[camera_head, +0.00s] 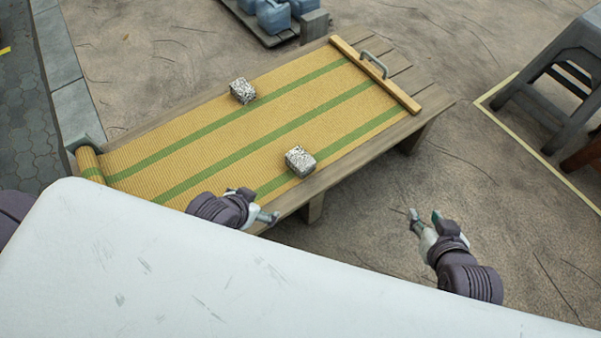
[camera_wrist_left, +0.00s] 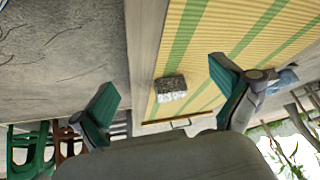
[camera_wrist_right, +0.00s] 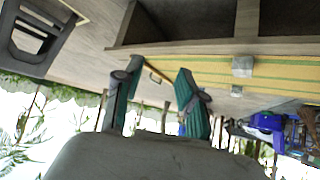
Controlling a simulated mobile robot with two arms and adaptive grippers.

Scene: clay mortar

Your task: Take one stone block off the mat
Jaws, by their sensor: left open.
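A straw mat (camera_head: 215,135) with green stripes lies on a low wooden table, rolled up at its left end. Two speckled grey stone blocks rest on it, apart: a far block (camera_head: 243,91) and a near block (camera_head: 299,161) by the front edge. A block (camera_wrist_left: 171,88) shows between the fingers in the left wrist view, at a distance. Both blocks show small in the right wrist view (camera_wrist_right: 242,66) (camera_wrist_right: 236,90). My left gripper (camera_head: 268,217) is open and empty at the table's front edge, left of the near block. My right gripper (camera_head: 425,219) is open and empty, right of the table.
A wooden bar with a metal handle (camera_head: 375,68) lies across the mat's right end. Blue containers (camera_head: 274,16) stand on a pallet behind the table. A grey stool (camera_head: 560,75) stands at the right. The mat between the blocks is clear.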

